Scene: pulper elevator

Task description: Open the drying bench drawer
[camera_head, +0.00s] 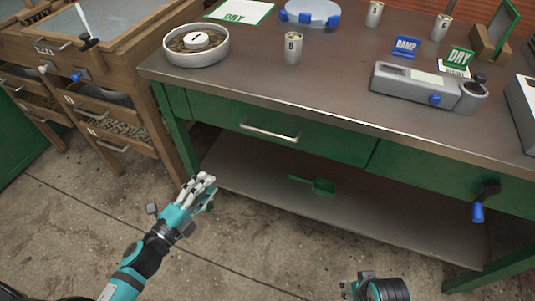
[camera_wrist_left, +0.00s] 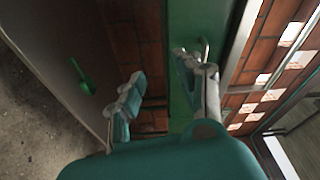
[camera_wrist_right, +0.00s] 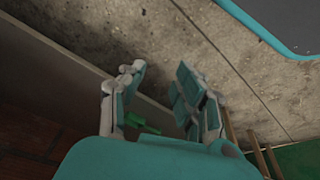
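The drying bench drawer (camera_head: 345,145) has a green front below the grey bench top. It looks shut, flush with the bench frame. Its silver bar handle (camera_head: 270,132) is in the head view, and the handle (camera_wrist_left: 205,48) also shows near the fingers in the left wrist view. My left gripper (camera_head: 205,182) is below and left of the handle in the head view. Its fingers (camera_wrist_left: 160,68) are apart and empty. My right gripper (camera_head: 350,288) is low at the picture's bottom edge. In the right wrist view its fingers (camera_wrist_right: 160,70) are apart and empty.
A green scoop (camera_head: 315,185) lies on the bench's lower shelf (camera_head: 260,185). A crank with a blue grip (camera_head: 478,212) sticks out at right. A wooden cabinet (camera_head: 95,95) stands at left. Cups, a round dish (camera_head: 196,50) and a meter (camera_head: 415,87) stand on the bench top.

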